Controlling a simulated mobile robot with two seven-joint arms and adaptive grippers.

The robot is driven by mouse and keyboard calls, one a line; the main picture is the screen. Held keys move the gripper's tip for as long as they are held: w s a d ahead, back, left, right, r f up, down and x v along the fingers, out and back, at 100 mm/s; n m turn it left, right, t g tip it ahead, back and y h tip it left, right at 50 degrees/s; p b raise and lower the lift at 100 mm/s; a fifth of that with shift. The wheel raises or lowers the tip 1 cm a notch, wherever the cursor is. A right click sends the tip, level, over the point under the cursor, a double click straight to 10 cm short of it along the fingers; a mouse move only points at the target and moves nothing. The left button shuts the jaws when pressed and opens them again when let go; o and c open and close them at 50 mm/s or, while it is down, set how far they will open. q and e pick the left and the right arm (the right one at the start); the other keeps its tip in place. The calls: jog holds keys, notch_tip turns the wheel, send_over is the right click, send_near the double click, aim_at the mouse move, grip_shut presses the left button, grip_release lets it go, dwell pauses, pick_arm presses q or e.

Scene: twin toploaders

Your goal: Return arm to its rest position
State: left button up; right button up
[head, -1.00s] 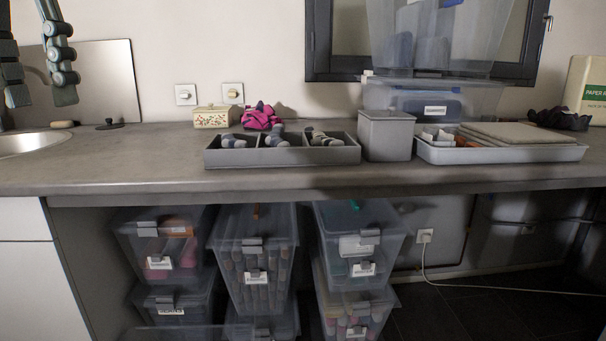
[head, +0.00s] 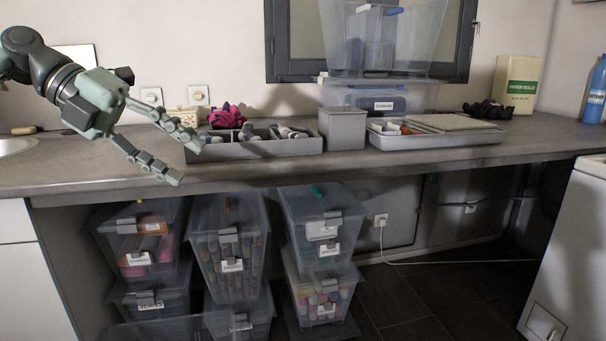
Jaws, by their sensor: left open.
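My left arm comes in from the upper left of the head view. Its green-grey left gripper (head: 186,158) is open and empty, its two jointed fingers spread apart and pointing right and down. The gripper is in front of the counter, with its fingertips over the left end of the grey divided tray (head: 262,150) in the picture. I cannot tell whether they touch anything. My right gripper is not in view.
The counter (head: 350,163) also holds a grey lidded bin (head: 341,129), a shallow tray (head: 440,140) with a board, and stacked clear boxes (head: 380,98). A white appliance (head: 570,250) is at right. Dark floor between is free.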

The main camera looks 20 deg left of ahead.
pick_arm(q)
jog(key=w+f+n+t+p, duration=0.1)
jog(key=w+f+n+t, duration=1.05)
jog(key=w+n, duration=0.2)
jog(key=s+a+f+n+g+y, duration=0.1)
jog(key=s+a+f+n+y, duration=0.15)
jog(key=f+n+y, duration=0.65)
jog(key=s+a+f+n+g+y, duration=0.1)
jog(key=s+a+f+n+y, duration=0.2)
jog(key=f, duration=1.1)
jog(key=s+d+f+n+g, duration=0.3)
jog(key=s+d+f+g, duration=0.2)
jog(key=s+f, duration=0.6)
jog(key=s+d+f+n+g+h+p, duration=0.1)
jog(key=s+d+f+n+g, duration=0.2)
jog(key=s+d+f+g, duration=0.3)
jog(key=s+f, duration=0.5)
jog(key=s, duration=0.1)
jog(key=shift+s+d+f, duration=0.3)
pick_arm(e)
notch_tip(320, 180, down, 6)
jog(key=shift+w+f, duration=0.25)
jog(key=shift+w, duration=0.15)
pick_arm(q)
jog(key=shift+n, duration=0.25)
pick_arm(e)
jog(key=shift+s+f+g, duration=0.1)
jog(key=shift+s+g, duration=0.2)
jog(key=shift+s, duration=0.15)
